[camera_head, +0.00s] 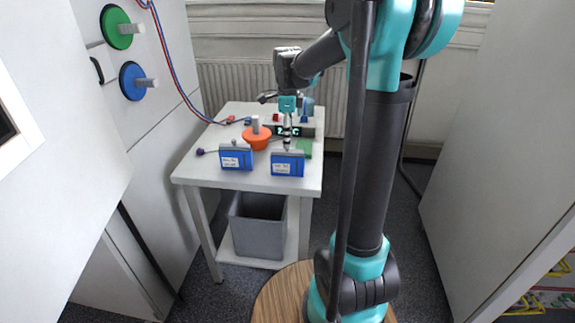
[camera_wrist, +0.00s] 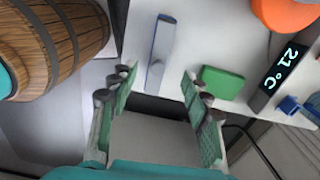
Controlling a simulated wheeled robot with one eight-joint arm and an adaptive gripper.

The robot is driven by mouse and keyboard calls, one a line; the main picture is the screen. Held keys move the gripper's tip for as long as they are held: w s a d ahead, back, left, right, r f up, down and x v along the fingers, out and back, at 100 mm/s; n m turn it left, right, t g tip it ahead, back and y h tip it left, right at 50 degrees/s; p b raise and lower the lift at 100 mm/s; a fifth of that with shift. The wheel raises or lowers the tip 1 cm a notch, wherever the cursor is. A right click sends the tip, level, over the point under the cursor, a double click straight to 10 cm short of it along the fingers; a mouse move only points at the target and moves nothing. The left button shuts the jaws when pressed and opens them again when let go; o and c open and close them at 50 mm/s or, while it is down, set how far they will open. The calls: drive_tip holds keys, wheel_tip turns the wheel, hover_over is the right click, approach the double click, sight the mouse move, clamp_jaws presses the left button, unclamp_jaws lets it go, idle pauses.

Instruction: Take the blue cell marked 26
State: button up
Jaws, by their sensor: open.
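Two blue cells with white labels stand upright on the white table's front part in the head view: a left one (camera_head: 236,157) and a right one (camera_head: 287,163). The label writing is too small to read, so I cannot tell which is marked 26. My gripper (camera_head: 287,142) is over the table, behind the right cell in the picture. In the wrist view my gripper (camera_wrist: 160,88) is open and empty. A thin blue-edged cell (camera_wrist: 160,52) shows from above just beyond the fingertips, in line with the gap; by its place near the green block it appears to be the right one.
A grey bin (camera_head: 259,225) stands below. A cabinet with green and blue plugs (camera_head: 132,81) is at left.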

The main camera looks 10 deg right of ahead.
sight(287, 151)
drive_tip(key=shift+s+f, duration=0.1)
drive_tip(key=shift+f, duration=4.3)
drive_tip(key=shift+c, duration=0.4)
clamp_jaws()
